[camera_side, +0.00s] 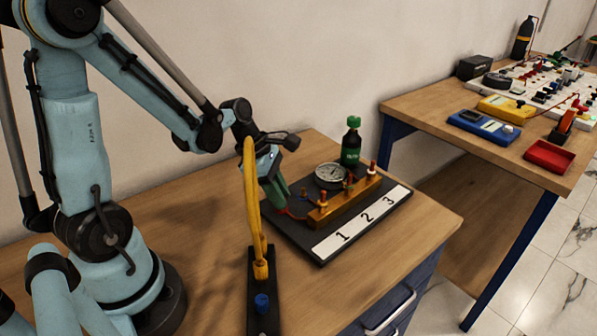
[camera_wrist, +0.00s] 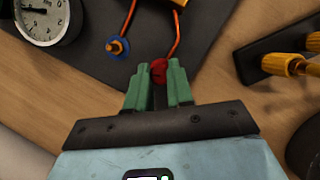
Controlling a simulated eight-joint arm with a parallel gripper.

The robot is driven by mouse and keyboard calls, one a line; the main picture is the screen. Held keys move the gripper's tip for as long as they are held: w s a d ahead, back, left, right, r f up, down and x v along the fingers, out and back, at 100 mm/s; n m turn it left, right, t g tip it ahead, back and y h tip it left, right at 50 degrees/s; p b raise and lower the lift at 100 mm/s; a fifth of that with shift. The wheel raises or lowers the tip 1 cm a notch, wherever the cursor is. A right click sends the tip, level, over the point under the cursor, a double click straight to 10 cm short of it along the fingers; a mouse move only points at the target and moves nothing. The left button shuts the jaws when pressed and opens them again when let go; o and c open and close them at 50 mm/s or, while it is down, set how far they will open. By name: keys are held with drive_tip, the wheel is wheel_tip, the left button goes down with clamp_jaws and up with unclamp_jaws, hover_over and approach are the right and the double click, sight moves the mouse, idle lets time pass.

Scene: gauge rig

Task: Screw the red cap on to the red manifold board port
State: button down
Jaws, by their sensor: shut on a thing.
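My gripper (camera_side: 275,193) points down at the left end of the gauge plate, just left of the brass manifold board (camera_side: 345,200). In the wrist view its green fingers (camera_wrist: 159,80) are closed around the small red cap (camera_wrist: 159,70), which shows between the fingertips. An orange-red line runs up from near the cap to the manifold. In the side view the fingers largely hide the cap. Several small ports with orange tops stand along the manifold. A blue-ringed orange piece (camera_wrist: 117,46) shows left of the cap; I cannot tell clearly which port is the red one.
A pressure gauge (camera_side: 329,176) sits behind the manifold on the black plate (camera_side: 277,228), with a green bottle (camera_side: 351,148) beyond. A tall yellow hose loop (camera_side: 251,205) on a black stand rises in front of my gripper. Bare wood lies left of the plate.

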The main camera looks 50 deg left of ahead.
idle(0.4)
drive_tip(key=m+g, duration=0.1)
drive_tip(key=m, duration=0.2)
drive_tip(key=shift+h, duration=0.4)
drive_tip(key=shift+m+g, duration=0.4)
drive_tip(key=shift+m, duration=0.7)
drive_tip(key=shift+s, duration=0.1)
drive_tip(key=m+g, duration=0.2)
drive_tip(key=m, duration=0.2)
drive_tip(key=shift+m, duration=0.4)
drive_tip(key=shift+m, duration=0.4)
drive_tip(key=m+g, duration=0.1)
drive_tip(key=m, duration=0.2)
drive_tip(key=shift+m+g, duration=0.3)
drive_tip(key=shift+m+y, duration=0.3)
drive_tip(key=shift+m, duration=0.3)
